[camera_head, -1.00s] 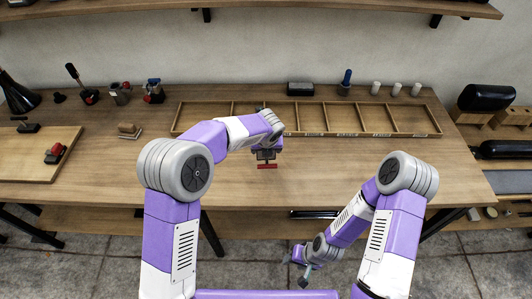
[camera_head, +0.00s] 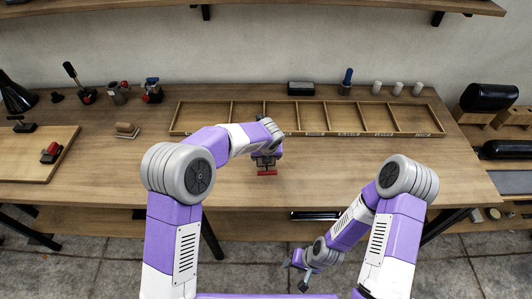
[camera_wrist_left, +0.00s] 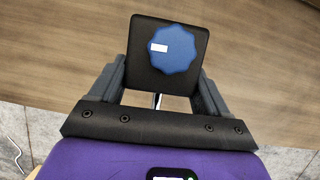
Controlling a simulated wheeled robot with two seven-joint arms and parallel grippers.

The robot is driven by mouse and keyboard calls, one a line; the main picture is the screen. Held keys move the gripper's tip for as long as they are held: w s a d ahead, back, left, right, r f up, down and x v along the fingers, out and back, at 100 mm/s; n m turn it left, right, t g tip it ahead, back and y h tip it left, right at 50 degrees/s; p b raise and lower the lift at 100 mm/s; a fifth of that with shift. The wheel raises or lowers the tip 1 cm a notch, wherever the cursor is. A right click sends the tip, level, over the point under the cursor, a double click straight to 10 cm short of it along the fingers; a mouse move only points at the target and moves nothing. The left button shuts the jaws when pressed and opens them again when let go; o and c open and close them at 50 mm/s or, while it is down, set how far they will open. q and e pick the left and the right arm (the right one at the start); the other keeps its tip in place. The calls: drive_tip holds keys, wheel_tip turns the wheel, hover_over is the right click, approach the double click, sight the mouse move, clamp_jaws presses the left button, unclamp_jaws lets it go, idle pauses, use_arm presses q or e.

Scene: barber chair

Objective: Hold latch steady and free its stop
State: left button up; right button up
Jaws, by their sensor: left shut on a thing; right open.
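My left gripper (camera_head: 267,158) is over the middle of the bench, in front of the divided tray. In the left wrist view its two fingers stand on either side of the latch, a black square block (camera_wrist_left: 150,75) with a scalloped blue knob (camera_wrist_left: 174,50) bearing a white mark. The gripper is shut on the block. A metal rod shows below the block. In the head view a red bar (camera_head: 267,173) shows at the gripper's tip; most of the latch is hidden there. My right gripper (camera_head: 297,275) is open and empty, low in front of the bench. I cannot tell which part is the stop.
The long divided wooden tray (camera_head: 436,133) lies along the back of the bench (camera_head: 330,180). A board (camera_head: 25,160) with a red-and-black clamp (camera_head: 51,153) is at the left. Several small tools stand at the back left. The bench's right front is clear.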

sight(266, 166)
use_arm(q)
drive_tip(key=shift+f+b, duration=1.15)
drive_tip(key=shift+f, duration=1)
drive_tip(key=shift+f, duration=0.65)
drive_tip(key=o, duration=1.4)
